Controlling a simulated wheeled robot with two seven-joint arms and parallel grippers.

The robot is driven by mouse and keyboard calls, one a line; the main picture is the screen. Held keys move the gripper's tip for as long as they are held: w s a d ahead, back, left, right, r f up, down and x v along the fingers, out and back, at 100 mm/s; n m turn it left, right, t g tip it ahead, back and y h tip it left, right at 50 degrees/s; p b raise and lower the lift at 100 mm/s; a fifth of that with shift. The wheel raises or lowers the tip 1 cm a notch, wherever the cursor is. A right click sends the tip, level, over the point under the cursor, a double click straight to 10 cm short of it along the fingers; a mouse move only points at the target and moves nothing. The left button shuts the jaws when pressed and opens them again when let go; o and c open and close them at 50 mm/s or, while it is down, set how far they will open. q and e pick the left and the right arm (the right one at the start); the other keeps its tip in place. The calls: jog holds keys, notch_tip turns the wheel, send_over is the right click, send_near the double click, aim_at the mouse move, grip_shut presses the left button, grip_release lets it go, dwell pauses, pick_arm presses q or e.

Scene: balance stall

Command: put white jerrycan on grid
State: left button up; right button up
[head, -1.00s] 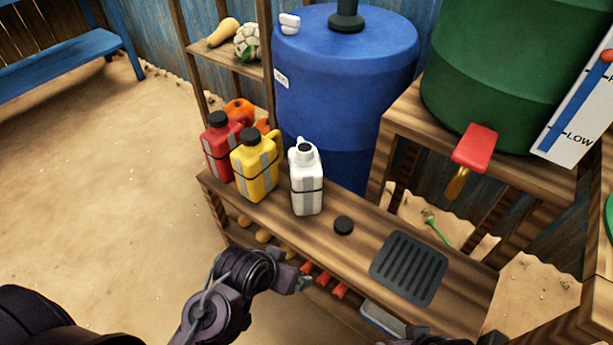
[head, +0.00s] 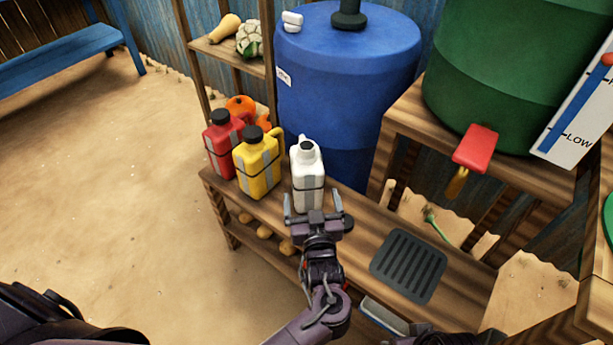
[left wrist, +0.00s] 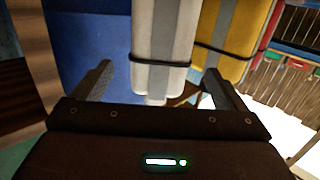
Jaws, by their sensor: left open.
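The white jerrycan (head: 307,178) stands upright on the wooden bench, with a grey stripe, a dark band and an uncapped spout. The grid (head: 409,264), a dark slatted square, lies bare on the bench to the right. My left gripper (head: 314,202) is open at the jerrycan's near lower side and hides part of its base. In the left wrist view, the jerrycan (left wrist: 162,45) is ahead, between the open fingers (left wrist: 160,82); I cannot tell if they touch it. My right gripper is not recognisable.
A yellow jerrycan (head: 258,167) and a red one (head: 222,150) stand close on the left. A black cap (head: 348,222) lies beside my left gripper, partly hidden. A blue barrel (head: 340,90) stands behind. A red tap handle (head: 475,149) juts out above the bench.

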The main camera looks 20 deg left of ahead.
aim_at(310, 186)
pick_arm(q)
jog(key=shift+d+r+y, duration=0.1)
jog(key=shift+r+y, duration=0.2)
jog(key=shift+w+r+t, duration=0.1)
jog(key=shift+w+t, duration=0.15)
jog(key=shift+t, duration=0.05)
jog(key=b+x, duration=0.1)
jog(key=x, duration=0.5)
jog(key=shift+w+a, duration=0.2)
jog(key=shift+a, duration=0.1)
jog(key=shift+w+a, duration=0.15)
jog(key=shift+w, duration=0.2)
pick_arm(e)
jog(key=shift+w+a+f+t+y, duration=0.1)
jog(key=shift+w+a+t+y, duration=0.1)
jog(key=shift+a, duration=0.25)
jog(key=shift+w+a+f+t+y, duration=0.1)
jog(key=shift+a+t, duration=0.1)
jog(key=shift+a, duration=0.25)
pick_arm(q)
jog(key=shift+c, duration=0.2)
jog(key=shift+c, duration=1.1)
jog(key=c, duration=0.9)
jog(key=shift+c, duration=0.4)
pick_arm(e)
jog(key=shift+d, duration=0.1)
